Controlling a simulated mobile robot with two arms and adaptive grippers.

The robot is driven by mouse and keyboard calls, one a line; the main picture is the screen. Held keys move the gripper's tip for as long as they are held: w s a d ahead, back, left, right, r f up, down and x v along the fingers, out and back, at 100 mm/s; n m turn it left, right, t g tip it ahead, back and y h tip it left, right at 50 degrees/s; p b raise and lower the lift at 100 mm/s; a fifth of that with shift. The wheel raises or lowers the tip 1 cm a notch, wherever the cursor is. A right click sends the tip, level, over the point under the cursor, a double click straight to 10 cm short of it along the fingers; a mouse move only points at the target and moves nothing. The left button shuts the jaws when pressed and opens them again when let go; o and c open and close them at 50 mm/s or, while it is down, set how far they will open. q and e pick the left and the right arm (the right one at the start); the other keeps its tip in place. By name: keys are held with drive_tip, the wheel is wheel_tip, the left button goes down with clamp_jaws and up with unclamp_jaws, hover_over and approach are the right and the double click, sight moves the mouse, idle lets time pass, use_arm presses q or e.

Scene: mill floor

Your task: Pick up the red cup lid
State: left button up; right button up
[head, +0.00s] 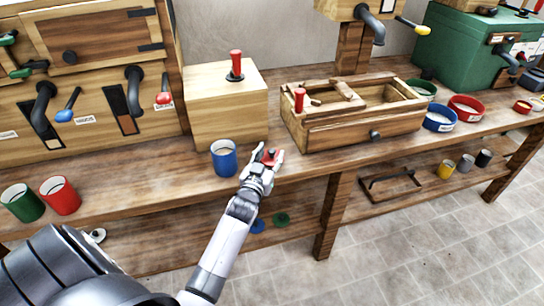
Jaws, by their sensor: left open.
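The red cup lid (270,158) is a small red piece with a dark knob, at the front edge of the wooden bench in the head view. It sits just right of a blue cup (223,158). My left gripper (270,152) is open, with its two fingers on either side of the lid. The fingers and palm partly hide the lid, and I cannot tell whether they touch it. My right gripper is not in view.
A wooden box with a red handle (226,105) stands behind the blue cup. An open wooden drawer box (352,130) is to the right. Green (22,203) and red (60,196) cups stand at left. Bowls (466,109) sit at right. A lower shelf (345,208) holds small items.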

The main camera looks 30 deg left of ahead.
use_arm(q)
drive_tip(key=shift+w+a, duration=0.15)
drive_tip(key=shift+w, duration=0.3)
drive_tip(key=shift+c, duration=0.2)
clamp_jaws()
